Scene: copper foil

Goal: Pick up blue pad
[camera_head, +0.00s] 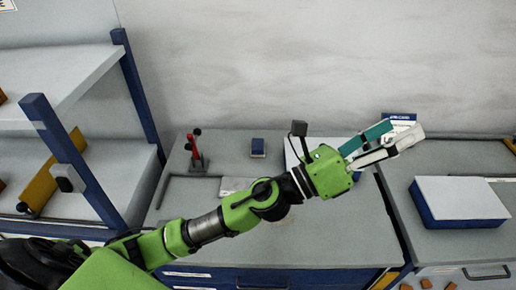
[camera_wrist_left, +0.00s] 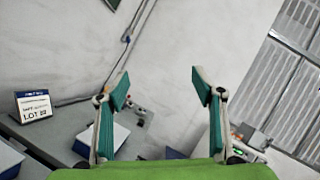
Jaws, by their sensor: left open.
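A small dark blue pad (camera_head: 257,147) stands on the grey workbench toward the back wall, left of my left gripper. My left gripper (camera_head: 388,141) reaches to the right over the bench, well apart from the pad. In the left wrist view its two teal-lined fingers (camera_wrist_left: 160,85) are spread wide, with nothing between them. I cannot make out the pad for certain in the wrist view. My right gripper is in neither view.
A red-handled clamp (camera_head: 194,150) stands left of the pad. A white-topped blue box (camera_head: 460,198) lies on the right bench. A blue-framed shelf (camera_head: 62,150) stands at left. A lot sign (camera_wrist_left: 34,105) shows in the wrist view. My left arm crosses in front of the bench.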

